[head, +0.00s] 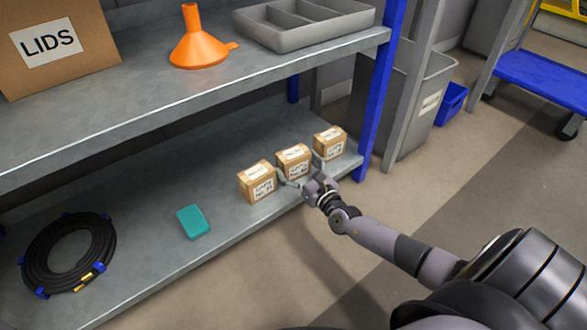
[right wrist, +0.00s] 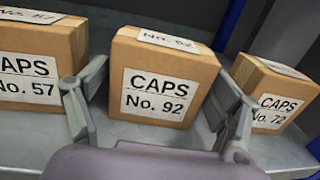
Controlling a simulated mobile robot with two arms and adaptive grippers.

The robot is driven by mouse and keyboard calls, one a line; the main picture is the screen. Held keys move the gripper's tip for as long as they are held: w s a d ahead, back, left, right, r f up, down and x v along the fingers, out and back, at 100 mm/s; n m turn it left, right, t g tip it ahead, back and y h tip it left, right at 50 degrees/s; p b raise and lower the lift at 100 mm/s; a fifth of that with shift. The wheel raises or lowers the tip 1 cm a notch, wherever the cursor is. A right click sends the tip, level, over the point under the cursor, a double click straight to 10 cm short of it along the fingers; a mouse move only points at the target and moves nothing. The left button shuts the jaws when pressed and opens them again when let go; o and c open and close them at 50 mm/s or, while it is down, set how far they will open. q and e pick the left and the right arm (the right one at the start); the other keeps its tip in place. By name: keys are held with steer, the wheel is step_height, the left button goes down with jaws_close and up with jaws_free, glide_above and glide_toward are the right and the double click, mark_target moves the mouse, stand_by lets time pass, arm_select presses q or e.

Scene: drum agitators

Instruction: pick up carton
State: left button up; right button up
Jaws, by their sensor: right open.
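Three small brown cartons stand in a row on the lower shelf. In the right wrist view, the middle carton (right wrist: 160,85) reads "CAPS No. 92", the left carton (right wrist: 38,70) reads "CAPS No. 57" and the right carton (right wrist: 275,98) reads "No. 72". In the head view they are the left carton (head: 257,182), the middle carton (head: 294,161) and the right carton (head: 330,143). My right gripper (head: 300,174) is open in front of the middle carton, one finger on either side of it. Whether the fingers touch it, I cannot tell. My left gripper is not in view.
The lower shelf (head: 150,265) also holds a teal box (head: 193,222) and a coiled black hose (head: 68,256). Above, the upper shelf (head: 120,115) carries a LIDS box (head: 55,42), an orange funnel (head: 197,48) and a grey tray (head: 300,35). A blue post (head: 380,100) stands right of the cartons.

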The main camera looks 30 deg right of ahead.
steer(key=shift+w, duration=1.1)
steer(key=c, duration=1.1)
steer(key=shift+o, duration=0.2)
